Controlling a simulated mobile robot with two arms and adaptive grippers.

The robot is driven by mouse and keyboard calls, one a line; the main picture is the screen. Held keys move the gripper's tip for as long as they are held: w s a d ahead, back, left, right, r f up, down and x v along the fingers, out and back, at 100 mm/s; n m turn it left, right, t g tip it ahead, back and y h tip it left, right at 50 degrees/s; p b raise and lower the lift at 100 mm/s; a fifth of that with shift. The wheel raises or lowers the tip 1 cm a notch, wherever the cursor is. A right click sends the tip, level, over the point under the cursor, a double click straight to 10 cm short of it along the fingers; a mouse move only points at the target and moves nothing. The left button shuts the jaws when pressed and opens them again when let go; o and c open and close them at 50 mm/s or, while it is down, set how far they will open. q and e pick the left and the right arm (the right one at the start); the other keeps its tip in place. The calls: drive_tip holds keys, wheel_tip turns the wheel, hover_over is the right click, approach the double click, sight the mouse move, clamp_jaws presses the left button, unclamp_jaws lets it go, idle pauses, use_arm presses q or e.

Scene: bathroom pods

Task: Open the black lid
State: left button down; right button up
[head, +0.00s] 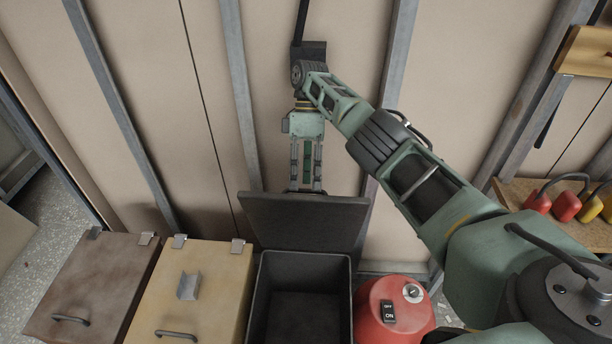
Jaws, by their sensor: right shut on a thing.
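The black lid (300,222) is raised and tilted back at the rear of a black bin (252,305), and the dark, empty-looking inside of the bin shows. My right arm comes in from the right, bends at the wall and reaches down to the lid. My right gripper (306,189) is at the lid's upper edge, shut on the lid. Its fingertips are mostly hidden at that edge. My left gripper is not in view.
A brown lidded box (95,280) and a yellow one (200,280) with handles stand left of the bin. A red round canister (395,310) with an on/off label stands to its right. A panelled wall (170,90) is close behind. A shelf (520,190) holds red and yellow padlock-like items.

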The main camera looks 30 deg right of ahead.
drive_tip(key=shift+d+f, duration=0.15)
drive_tip(key=shift+f, duration=0.35)
drive_tip(key=shift+r, duration=0.1)
wheel_tip(320, 180, up, 11)
idle(0.5)
idle(0.5)
